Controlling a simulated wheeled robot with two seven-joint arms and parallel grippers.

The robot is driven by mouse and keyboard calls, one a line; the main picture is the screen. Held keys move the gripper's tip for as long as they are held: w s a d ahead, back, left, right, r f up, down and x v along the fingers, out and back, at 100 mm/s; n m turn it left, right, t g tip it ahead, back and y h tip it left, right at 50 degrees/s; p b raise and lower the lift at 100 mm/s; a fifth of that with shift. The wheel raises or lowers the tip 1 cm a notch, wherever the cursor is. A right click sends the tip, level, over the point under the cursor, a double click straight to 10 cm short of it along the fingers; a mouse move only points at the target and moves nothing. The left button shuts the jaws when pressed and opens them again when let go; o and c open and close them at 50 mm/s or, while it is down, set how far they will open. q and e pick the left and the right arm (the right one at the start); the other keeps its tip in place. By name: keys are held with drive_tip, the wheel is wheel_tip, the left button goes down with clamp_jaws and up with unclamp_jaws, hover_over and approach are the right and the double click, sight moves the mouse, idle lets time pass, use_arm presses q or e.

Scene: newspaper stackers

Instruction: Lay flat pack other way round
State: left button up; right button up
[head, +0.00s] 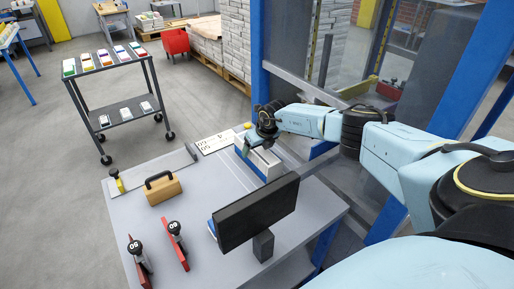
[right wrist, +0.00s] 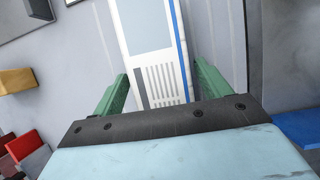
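A flat white pack (right wrist: 155,45) with a pale grey-blue panel, dark stripes and a blue edge lies in the right wrist view. It appears to be the white piece (head: 266,165) on the grey table in the head view. My right gripper (right wrist: 161,68) has its green fingers apart, one on each side of the pack's near end. A gap shows between the pack and each finger. In the head view, my right gripper (head: 247,147) is low over the table beside the pack, partly hidden by its own wrist. My left gripper is not in view.
A black monitor (head: 256,212) stands close in front of the pack on the grey table (head: 190,205). A wooden block with a handle (head: 162,188) and two red-based tools (head: 176,243) are to the left. A blue-framed glass partition (head: 256,50) rises behind. A cart (head: 125,112) holds several packs.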

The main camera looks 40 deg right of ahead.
sight(261, 150)
drive_tip(key=shift+o, duration=0.3)
drive_tip(key=shift+r, duration=0.1)
drive_tip(key=p+v, duration=0.2)
drive_tip(key=v, duration=0.3)
drive_tip(key=shift+s+d+r, duration=0.1)
drive_tip(key=shift+r, duration=0.25)
drive_tip(key=p+v, duration=0.1)
drive_tip(key=v, duration=0.4)
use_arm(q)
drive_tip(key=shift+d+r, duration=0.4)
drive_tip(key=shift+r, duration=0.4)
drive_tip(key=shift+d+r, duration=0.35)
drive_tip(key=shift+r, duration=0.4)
use_arm(e)
drive_tip(key=shift+s+r, duration=0.25)
drive_tip(key=shift+r, duration=0.3)
